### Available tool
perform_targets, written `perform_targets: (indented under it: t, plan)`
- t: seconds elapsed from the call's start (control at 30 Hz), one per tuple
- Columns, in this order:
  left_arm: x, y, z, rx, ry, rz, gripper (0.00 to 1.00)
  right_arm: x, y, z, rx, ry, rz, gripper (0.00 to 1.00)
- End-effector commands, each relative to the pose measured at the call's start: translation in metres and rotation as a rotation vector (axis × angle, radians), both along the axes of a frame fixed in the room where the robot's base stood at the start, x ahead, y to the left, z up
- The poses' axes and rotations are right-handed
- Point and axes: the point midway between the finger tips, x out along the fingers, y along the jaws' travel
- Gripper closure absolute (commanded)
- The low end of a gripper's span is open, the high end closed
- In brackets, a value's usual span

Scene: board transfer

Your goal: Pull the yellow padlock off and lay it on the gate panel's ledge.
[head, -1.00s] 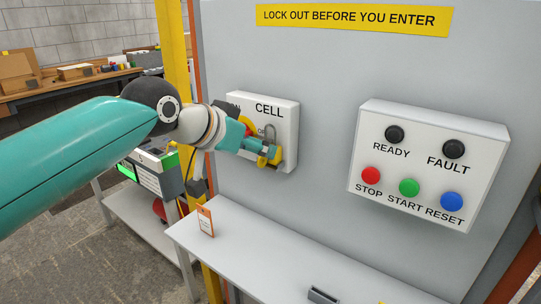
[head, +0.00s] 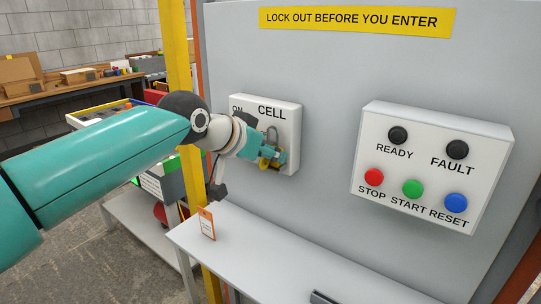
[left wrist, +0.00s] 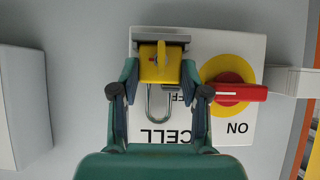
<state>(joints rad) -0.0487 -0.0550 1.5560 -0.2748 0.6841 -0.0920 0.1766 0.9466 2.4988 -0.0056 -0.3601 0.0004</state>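The yellow padlock (head: 268,153) is at the lower front of the white CELL box (head: 289,111) on the grey panel. Its grey shackle points up. In the left wrist view, which is upside down, the padlock body (left wrist: 160,66) lies against a grey bracket (left wrist: 160,38) on the box. My left gripper (head: 272,158) is at the padlock. The pale ledge (head: 300,262) runs along the panel below. My right gripper is not in view.
A red switch handle on a yellow disc (left wrist: 218,70) is beside the padlock. An orange-edged card (head: 206,223) stands at the ledge's left end. A button box (head: 432,163) projects at the right. The ledge's middle is clear. A yellow post (head: 174,50) stands at the left.

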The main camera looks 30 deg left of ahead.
Motion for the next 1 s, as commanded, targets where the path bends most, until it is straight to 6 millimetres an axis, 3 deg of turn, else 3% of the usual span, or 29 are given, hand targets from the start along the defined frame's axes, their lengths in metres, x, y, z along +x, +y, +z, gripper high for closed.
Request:
perform_targets:
  t: [0.03,0.1,0.13,1.0]
  plan:
    - [0.0,0.0,0.0,0.0,0.0,0.0,0.77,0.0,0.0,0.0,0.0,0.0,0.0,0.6]
    - [0.0,0.0,0.0,0.0,0.0,0.0,0.89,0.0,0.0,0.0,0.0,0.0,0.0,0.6]
    - [0.0,0.0,0.0,0.0,0.0,0.0,0.89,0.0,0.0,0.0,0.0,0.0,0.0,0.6]
    - [-0.017,0.002,0.0,0.0,-0.001,0.001,0.89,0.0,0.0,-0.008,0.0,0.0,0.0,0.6]
